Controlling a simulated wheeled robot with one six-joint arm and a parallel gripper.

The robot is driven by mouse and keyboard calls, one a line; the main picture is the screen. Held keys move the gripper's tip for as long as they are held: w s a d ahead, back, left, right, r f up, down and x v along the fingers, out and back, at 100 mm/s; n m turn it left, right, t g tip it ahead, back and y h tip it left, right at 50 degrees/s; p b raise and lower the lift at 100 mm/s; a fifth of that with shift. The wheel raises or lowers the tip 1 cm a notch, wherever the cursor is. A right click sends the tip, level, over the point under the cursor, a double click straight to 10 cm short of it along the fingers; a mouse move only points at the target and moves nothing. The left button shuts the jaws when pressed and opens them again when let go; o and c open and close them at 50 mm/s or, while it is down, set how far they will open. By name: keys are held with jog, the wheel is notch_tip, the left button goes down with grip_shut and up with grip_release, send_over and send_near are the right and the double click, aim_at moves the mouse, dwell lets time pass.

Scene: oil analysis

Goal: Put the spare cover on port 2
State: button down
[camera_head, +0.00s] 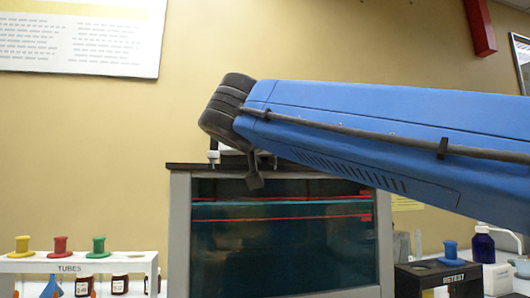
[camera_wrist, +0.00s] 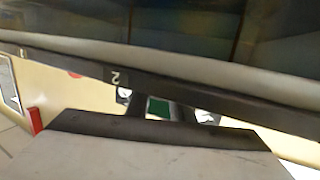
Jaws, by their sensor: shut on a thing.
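The glass tank (camera_head: 285,240) holds dark liquid with red level lines and has a dark top strip (camera_head: 300,171). In the wrist view, a label "2" (camera_wrist: 115,77) shows upside down on the dark strip. My gripper (camera_wrist: 160,108) is shut on a dark green piece (camera_wrist: 158,106), mostly hidden between the fingers; I cannot tell if it is the spare cover. In the head view, my gripper hangs at the tank's upper left edge, partly hidden behind my blue arm. The opening of port 2 is not visible. I cannot tell whether the held piece touches the strip.
A white TUBES rack (camera_head: 30,266) with yellow, red and green spool-shaped pieces stands at the left. A black RETEST box (camera_head: 410,278) with a blue spool (camera_head: 450,250) stands at the right, beside a dark blue bottle (camera_head: 483,245). A red wall fixture (camera_head: 480,28) is at upper right.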

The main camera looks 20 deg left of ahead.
jog(key=shift+r, duration=0.4)
jog(key=shift+f, duration=0.45)
dwell(0.5)
jog(key=c, duration=1.5)
grip_release()
jog(key=shift+s, duration=0.15)
jog(key=v, duration=1.7)
jog(key=shift+s, duration=0.1)
